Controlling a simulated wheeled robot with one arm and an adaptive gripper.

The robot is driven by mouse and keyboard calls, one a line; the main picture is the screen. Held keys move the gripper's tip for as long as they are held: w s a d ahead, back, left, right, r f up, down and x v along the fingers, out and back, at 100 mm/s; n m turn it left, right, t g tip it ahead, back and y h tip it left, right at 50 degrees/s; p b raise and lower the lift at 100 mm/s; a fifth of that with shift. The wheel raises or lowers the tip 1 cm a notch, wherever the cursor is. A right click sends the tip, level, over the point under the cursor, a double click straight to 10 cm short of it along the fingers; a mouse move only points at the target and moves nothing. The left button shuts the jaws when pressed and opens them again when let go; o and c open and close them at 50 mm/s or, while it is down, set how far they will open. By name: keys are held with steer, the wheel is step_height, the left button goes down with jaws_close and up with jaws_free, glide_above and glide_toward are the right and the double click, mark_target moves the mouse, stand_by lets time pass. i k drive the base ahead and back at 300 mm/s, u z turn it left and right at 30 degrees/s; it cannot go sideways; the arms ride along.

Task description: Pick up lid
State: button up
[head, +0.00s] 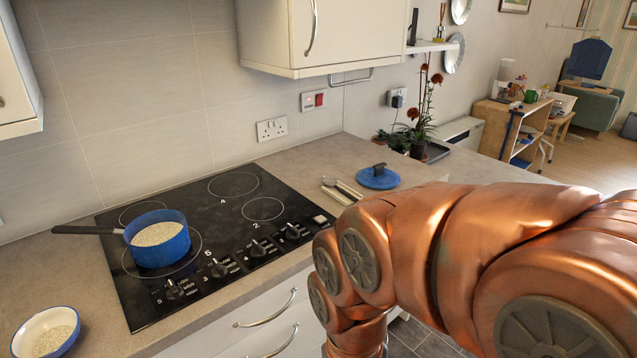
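A round blue lid (378,178) with a dark knob on top lies flat on the grey worktop, right of the hob. A blue pot (158,239) with a dark handle stands open on the hob's front left zone and holds pale grains. My copper-coloured arm crosses the right side of the picture, in front of and below the lid. It bends downward at the cabinet front. My gripper is not visible, so I cannot see what it holds.
A black hob (222,228) with several knobs lies left of the lid. Metal utensils (342,191) lie close to the lid's left. Potted red flowers (421,120) stand behind it. A bowl of grains (47,333) sits at front left. A wall cabinet (325,35) hangs above.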

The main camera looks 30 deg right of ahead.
mark_target(377, 177)
steer(key=z, duration=1.95)
steer(key=i, duration=1.8)
steer(key=u, duration=3)
